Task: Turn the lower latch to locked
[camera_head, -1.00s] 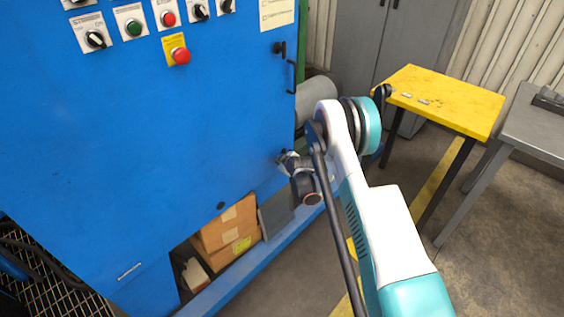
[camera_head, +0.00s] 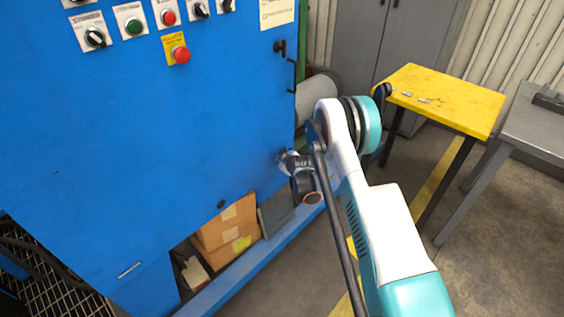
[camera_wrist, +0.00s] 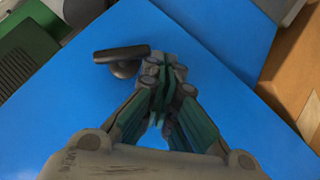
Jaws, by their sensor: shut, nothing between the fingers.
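The lower latch (camera_wrist: 121,59) is a dark handle on a round boss, fixed to the blue cabinet face. In the wrist view its bar lies nearly level in the picture. My gripper (camera_wrist: 168,72) is shut and empty, with its fingertips close beside the right end of the bar; I cannot tell if they touch. In the head view my gripper (camera_head: 283,156) is at the right edge of the blue panel, and the lower latch cannot be made out there. The upper latch (camera_head: 279,47) is a black handle higher on the same edge.
The blue cabinet (camera_head: 130,130) has switches and a red emergency button (camera_head: 180,54) at the top. Cardboard boxes (camera_head: 230,225) sit in an opening below. A yellow table (camera_head: 445,98) and a grey bench (camera_head: 535,125) stand to the right, with open floor in front.

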